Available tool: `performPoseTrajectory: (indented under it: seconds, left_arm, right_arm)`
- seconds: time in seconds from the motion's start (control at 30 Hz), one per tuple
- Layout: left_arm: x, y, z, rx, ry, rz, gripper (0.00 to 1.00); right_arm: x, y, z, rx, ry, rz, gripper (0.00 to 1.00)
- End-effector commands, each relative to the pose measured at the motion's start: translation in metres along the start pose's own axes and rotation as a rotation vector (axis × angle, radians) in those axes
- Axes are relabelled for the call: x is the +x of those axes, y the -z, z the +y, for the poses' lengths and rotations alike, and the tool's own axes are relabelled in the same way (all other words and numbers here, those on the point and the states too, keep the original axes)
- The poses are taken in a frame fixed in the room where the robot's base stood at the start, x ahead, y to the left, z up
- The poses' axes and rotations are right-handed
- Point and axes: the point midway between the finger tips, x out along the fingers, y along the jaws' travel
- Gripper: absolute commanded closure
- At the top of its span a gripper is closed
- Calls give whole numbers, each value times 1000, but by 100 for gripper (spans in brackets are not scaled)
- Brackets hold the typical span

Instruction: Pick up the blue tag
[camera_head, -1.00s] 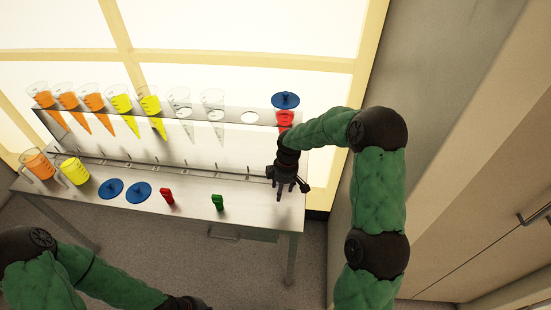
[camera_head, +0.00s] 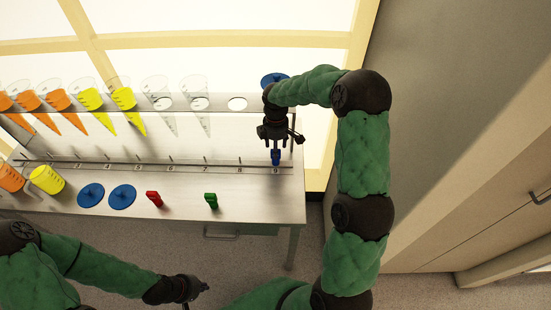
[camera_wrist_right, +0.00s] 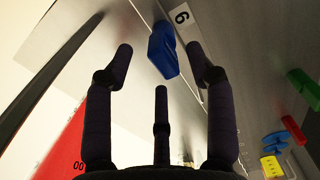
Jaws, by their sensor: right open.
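The blue tag (camera_head: 276,158) stands on the shelf's number rail by the 9, at the right end. My right gripper (camera_head: 276,147) is directly over it, fingers pointing down. In the right wrist view the blue tag (camera_wrist_right: 162,52) shows between the spread fingertips of my right gripper (camera_wrist_right: 160,56), with gaps on both sides; the fingers are open and not closed on it. My left gripper (camera_head: 200,290) is low in the head view, away from the table; its finger opening is unclear.
A red tag (camera_head: 153,198) and a green tag (camera_head: 211,201) stand on the table (camera_head: 255,205) left of my right gripper. Two blue discs (camera_head: 91,195) and a yellow beaker (camera_head: 46,180) are further left. Several cones hang in the rack (camera_head: 222,102) behind.

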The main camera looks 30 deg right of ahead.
Motion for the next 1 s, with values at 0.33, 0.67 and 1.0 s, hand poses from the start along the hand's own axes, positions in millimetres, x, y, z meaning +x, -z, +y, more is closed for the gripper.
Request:
performPoseTrajectory:
  seconds: [0.33, 0.67, 1.0]
  left_arm:
    - [9, 0, -3, 0, 0, 0, 100]
    - [9, 0, -3, 0, 0, 0, 100]
    - [9, 0, -3, 0, 0, 0, 100]
  right_arm:
    - [22, 0, 1, 1, -2, 0, 44]
    - [23, 0, 0, 1, -1, 0, 100]
    - [22, 0, 0, 1, -2, 1, 100]
